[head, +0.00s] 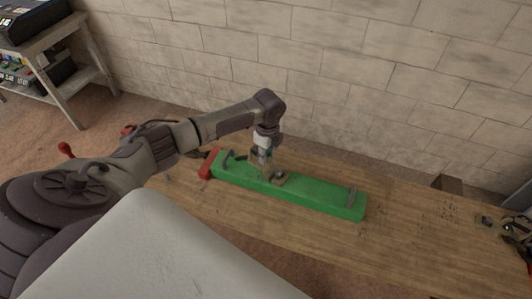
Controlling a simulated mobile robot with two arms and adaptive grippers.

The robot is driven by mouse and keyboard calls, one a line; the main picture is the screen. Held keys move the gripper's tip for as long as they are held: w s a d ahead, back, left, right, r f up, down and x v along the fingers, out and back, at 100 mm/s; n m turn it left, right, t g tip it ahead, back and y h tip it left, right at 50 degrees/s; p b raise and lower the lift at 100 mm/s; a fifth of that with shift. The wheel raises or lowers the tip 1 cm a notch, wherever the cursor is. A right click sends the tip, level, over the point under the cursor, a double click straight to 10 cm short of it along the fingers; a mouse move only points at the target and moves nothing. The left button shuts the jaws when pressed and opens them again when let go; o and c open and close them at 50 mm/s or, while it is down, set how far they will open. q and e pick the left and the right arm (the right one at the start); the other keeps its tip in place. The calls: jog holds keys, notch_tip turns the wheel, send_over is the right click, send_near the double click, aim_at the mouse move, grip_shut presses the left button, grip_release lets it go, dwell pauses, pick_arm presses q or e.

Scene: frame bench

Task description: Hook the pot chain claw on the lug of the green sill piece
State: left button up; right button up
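The green sill piece (318,196) is a long bar lying on the wooden bench, with a grey upright bracket near each end. A small metal fitting (280,177), perhaps the lug, stands on its top left of the middle. My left gripper (262,163) points down just left of this fitting, at the top of the sill piece. It is too small and partly covered to tell whether it is open, or whether it touches or holds anything. I cannot make out the pot chain claw for certain. My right gripper does not show.
A red clamp-like part (209,163) sits at the sill piece's left end. Dark metal items (515,228) lie at the bench's right edge, cut off by the frame. A block wall (340,75) stands behind; a shelf (58,82) is far left.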

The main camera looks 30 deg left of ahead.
pick_arm(q)
jog(key=o, duration=0.4)
jog(key=shift+s, duration=0.1)
notch_tip(320, 180, up, 12)
jog(key=shift+d, duration=0.2)
dwell(0.4)
